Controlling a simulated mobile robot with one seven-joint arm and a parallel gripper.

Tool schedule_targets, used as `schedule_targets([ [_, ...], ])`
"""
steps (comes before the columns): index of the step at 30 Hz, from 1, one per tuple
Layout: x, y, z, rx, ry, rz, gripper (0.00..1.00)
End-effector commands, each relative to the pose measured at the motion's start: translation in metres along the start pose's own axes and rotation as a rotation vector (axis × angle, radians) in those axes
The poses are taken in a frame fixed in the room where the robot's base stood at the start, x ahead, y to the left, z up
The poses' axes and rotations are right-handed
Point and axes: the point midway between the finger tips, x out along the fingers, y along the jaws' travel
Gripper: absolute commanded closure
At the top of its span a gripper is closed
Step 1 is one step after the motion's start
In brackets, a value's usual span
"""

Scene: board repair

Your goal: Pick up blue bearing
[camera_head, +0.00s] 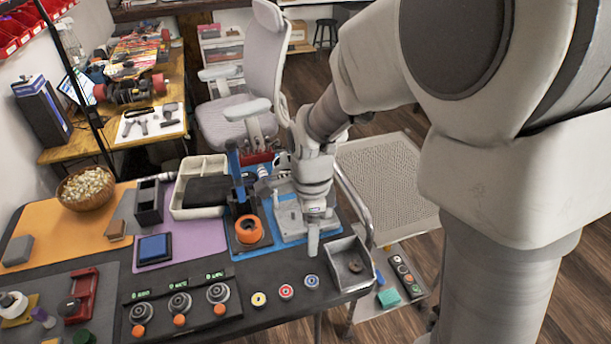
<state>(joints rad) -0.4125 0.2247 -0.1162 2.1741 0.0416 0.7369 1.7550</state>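The blue bearing (312,281) is a small ring lying flat on the dark worktable (262,270), near its front right. It is the rightmost of three bearings in a slanting row, beside a red one (286,291) and a yellow one (259,299). My gripper (313,246) points down above the table and appears a little behind the blue bearing in the picture, apart from it. Only one finger shape shows from this angle, so I cannot tell whether it is open or shut. Nothing is visible hanging from it.
A grey metal bin (350,261) stands just right of the blue bearing. A blue fixture with a grey block (290,222) and an orange-ringed post (249,230) stand behind. A dial panel (180,303) lies left. The table around the bearings is clear.

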Motion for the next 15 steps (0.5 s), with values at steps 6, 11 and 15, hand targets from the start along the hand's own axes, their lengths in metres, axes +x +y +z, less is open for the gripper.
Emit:
schedule_targets([
  [6, 0.026, 0.0, 0.002, 0.033, 0.005, 0.011, 0.24],
  [11, 0.061, 0.001, 0.001, 0.031, 0.006, 0.013, 0.24],
  [15, 0.092, 0.001, 0.001, 0.031, 0.006, 0.013, 0.24],
])
